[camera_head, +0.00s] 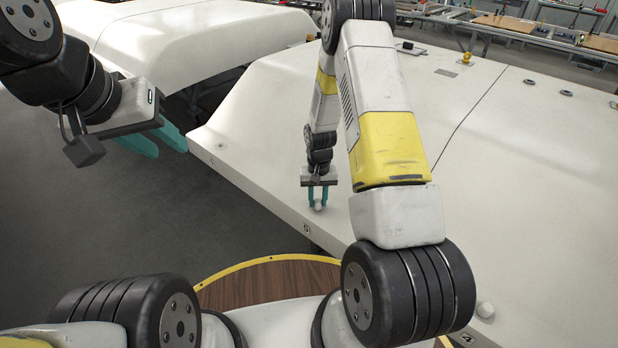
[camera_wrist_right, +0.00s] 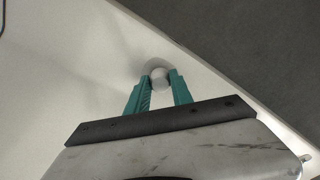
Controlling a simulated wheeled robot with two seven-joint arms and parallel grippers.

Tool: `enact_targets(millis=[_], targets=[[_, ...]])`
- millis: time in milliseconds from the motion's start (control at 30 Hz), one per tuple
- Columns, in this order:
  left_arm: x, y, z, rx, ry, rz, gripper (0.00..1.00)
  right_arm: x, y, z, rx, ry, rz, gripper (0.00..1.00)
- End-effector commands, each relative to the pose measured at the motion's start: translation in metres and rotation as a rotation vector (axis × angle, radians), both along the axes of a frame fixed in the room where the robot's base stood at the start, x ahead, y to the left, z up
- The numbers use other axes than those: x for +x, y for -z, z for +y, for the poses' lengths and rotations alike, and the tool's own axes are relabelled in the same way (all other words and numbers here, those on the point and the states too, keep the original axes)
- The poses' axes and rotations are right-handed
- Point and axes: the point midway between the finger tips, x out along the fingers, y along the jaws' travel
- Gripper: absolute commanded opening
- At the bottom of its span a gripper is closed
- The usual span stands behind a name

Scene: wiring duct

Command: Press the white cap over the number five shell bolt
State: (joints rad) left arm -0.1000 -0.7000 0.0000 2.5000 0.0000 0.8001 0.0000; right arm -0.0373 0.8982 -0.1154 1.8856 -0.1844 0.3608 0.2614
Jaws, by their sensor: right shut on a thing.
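My right gripper (camera_head: 318,201) is low over the white shell near its front edge, shut on a small round white cap (camera_head: 319,206). In the right wrist view the teal fingertips (camera_wrist_right: 159,82) stand on both sides of the cap (camera_wrist_right: 159,76), which is at or very near the shell surface. I cannot tell whether it touches. The bolt is not visible, so whatever lies under the cap is hidden. A number mark, apparently five (camera_head: 306,228), is on the shell edge just below the gripper. My left gripper (camera_head: 158,142) is open and empty, left of the shell.
The big white shell (camera_head: 500,160) fills the right side. Another white cap (camera_head: 485,310) sits near the number four mark (camera_head: 467,338). A second white shell (camera_head: 190,40) stands at the back left. A yellow-topped fitting (camera_head: 467,58) is far back. Dark floor (camera_head: 110,220) lies open at left.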

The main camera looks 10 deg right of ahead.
Motion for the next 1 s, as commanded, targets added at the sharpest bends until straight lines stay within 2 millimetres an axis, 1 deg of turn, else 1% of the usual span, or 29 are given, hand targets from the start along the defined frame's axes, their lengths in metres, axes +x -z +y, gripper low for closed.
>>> enact_targets(millis=[267, 300, 400, 667, 767, 867, 1000], targets=[[0.0, 0.0, 0.0, 0.0, 0.0, 0.0, 0.36, 0.0, 0.007, 0.0, 0.0, 0.0, 0.001, 0.0], [0.0, 0.0, 0.0, 0.0, 0.0, 0.0, 0.36, 0.0, 0.007, 0.0, 0.0, 0.0, 0.0, 0.35], [0.0, 0.0, 0.0, 0.0, 0.0, 0.0, 0.36, 0.0, 0.007, 0.0, 0.0, 0.0, 0.0, 0.53], [0.0, 0.0, 0.0, 0.0, 0.0, 0.0, 0.36, 0.0, 0.006, 0.0, 0.0, 0.0, 0.0, 0.53], [0.0, 0.0, 0.0, 0.0, 0.0, 0.0, 0.36, 0.0, 0.002, 0.0, 0.0, 0.0, -0.001, 0.53], [0.0, 0.0, 0.0, 0.0, 0.0, 0.0, 0.36, 0.001, -0.011, 0.0, 0.001, 0.0, -0.004, 0.53], [0.0, 0.0, 0.0, 0.0, 0.0, 0.0, 0.36, 0.001, -0.036, 0.0, 0.001, 0.0, -0.004, 0.53]])
